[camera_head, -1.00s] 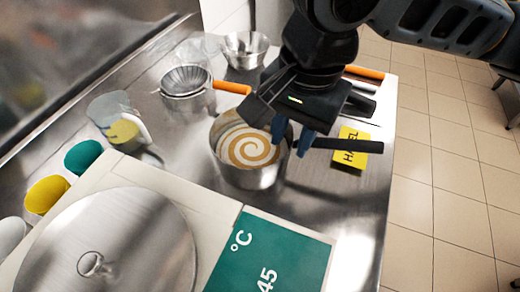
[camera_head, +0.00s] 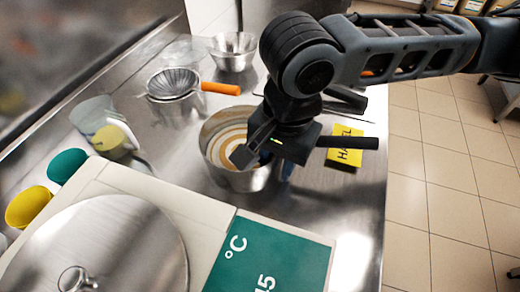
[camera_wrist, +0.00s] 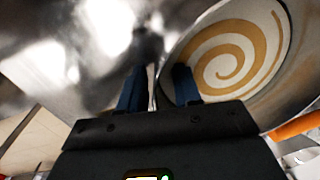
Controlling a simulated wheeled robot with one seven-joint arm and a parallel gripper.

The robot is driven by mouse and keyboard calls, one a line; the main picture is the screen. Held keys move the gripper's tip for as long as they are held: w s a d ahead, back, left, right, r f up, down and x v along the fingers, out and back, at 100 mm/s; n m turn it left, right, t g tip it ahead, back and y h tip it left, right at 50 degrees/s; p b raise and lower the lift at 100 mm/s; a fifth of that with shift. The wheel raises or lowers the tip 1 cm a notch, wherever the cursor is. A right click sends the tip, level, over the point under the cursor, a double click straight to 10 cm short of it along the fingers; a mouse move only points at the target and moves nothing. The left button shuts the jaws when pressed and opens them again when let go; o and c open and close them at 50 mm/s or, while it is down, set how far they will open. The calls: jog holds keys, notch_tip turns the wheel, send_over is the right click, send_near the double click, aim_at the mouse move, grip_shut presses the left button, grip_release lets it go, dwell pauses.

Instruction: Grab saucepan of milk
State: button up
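The saucepan (camera_head: 236,182) is metal, with a dark handle (camera_head: 350,142) pointing right. It stands upright on the steel counter and holds a white and tan swirl of milk (camera_head: 228,134). My gripper (camera_wrist: 160,88) is at the saucepan's right rim, near the handle side. In the wrist view its two blue fingers are apart, with the rim between them; the right finger shows against the inside and the left one outside. The saucepan also shows in the wrist view (camera_wrist: 285,85). My gripper covers part of the rim in the head view, and finger contact cannot be told.
A yellow label card (camera_head: 345,147) lies right of the saucepan. A sieve with an orange handle (camera_head: 220,88), a steel bowl (camera_head: 232,52) and a clear jug (camera_head: 105,128) stand behind and left. A scale-like box with a green panel (camera_head: 270,255) and a round lid (camera_head: 110,250) are in front.

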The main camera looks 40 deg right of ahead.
jog(key=shift+c, duration=0.4)
grip_shut()
dwell(0.9)
